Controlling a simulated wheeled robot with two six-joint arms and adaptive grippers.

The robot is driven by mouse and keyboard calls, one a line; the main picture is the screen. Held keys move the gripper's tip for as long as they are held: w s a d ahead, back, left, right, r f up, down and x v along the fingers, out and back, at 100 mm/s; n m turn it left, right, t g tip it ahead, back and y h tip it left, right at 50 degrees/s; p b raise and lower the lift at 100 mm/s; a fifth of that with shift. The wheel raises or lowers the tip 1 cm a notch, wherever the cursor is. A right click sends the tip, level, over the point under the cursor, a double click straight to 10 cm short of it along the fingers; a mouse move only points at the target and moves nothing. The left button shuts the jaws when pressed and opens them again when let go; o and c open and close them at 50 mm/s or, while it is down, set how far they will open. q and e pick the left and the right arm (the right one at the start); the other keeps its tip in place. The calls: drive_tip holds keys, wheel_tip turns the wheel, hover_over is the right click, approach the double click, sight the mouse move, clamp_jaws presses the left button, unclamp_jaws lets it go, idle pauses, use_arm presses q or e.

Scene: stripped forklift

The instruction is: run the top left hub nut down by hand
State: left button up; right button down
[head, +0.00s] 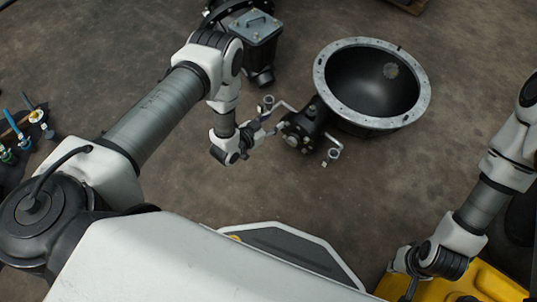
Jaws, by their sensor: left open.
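A black hub (303,128) with small bright spots on its face stands on the floor near the middle of the head view. The individual nuts are too small to tell apart, so I cannot single out the top left one. My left gripper (268,127) is open at the left side of the hub, its fingers pointing toward the hub face. I cannot tell whether it touches a nut. My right gripper (409,288) is at the bottom edge, over a yellow body, partly hidden, and its fingers are unclear.
A large black bowl-shaped housing with a grey flanged rim (318,78) adjoins the hub. A dark boxy unit (255,38) stands behind my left arm. Thin bent metal pieces (334,153) stick out beside the hub. Tools (35,116) lie far left. Yellow bodywork (485,283) is lower right.

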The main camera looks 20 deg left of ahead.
use_arm(q)
drive_tip(key=b, duration=0.2)
approach(285, 125)
drive_tip(key=b+x, duration=0.3)
drive_tip(key=x, duration=0.5)
drive_tip(key=shift+w+d, duration=0.1)
drive_tip(key=shift+r, duration=0.1)
use_arm(e)
wheel_tip(285, 125, down, 8)
use_arm(q)
drive_tip(key=shift+c, duration=0.3)
use_arm(e)
drive_tip(key=shift+w+r, duration=0.1)
use_arm(q)
clamp_jaws()
drive_tip(key=shift+c, duration=0.8)
unclamp_jaws()
drive_tip(key=shift+g, duration=0.3)
